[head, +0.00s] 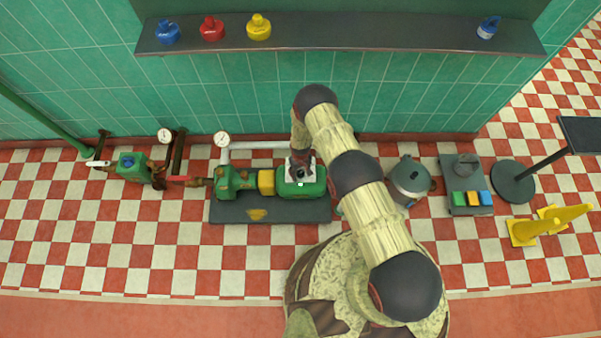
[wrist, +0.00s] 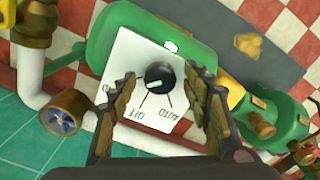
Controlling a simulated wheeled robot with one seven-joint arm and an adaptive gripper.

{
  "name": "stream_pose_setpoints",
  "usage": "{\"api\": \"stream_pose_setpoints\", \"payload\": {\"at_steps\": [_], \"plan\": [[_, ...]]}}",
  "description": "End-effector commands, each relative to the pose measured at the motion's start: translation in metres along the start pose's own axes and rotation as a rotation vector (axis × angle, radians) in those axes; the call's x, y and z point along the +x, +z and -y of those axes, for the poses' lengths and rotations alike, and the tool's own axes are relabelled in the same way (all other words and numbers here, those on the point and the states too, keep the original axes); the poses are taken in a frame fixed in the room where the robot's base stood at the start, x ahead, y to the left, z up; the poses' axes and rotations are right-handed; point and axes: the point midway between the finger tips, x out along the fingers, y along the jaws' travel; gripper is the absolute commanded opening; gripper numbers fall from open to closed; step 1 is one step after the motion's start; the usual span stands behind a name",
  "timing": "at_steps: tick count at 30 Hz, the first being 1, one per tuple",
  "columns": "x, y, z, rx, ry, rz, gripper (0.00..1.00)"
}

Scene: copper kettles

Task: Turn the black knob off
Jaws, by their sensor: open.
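The black knob (wrist: 160,77) sits on a white panel (wrist: 130,60) on top of a green motor housing (wrist: 117,24). A short white mark on the knob faces the lower left in the wrist view. Whether the fingertips reach knob height I cannot tell. In the head view, my gripper (head: 300,172) is above the green motor housing (head: 315,188), and the knob is hidden.
The pump set stands on a dark base (head: 270,214), with a yellow coupling (head: 266,182) and white pipe (head: 260,145) near it. A grey pot (head: 410,178) and a box with coloured buttons (head: 466,190) are to the right. Open checkered floor lies in front.

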Motion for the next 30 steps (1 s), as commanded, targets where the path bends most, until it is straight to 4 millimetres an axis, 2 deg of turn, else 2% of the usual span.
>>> {"api": "stream_pose_setpoints", "payload": {"at_steps": [4, 26, 30], "plan": [[-0.0002, 0.0002, 0.0000, 0.000, 0.000, 0.000, 0.48], [-0.0002, 0.0004, 0.0001, 0.000, 0.000, 0.001, 0.06], [-0.0001, 0.0004, 0.0001, -0.003, 0.000, 0.001, 0.05]]}}
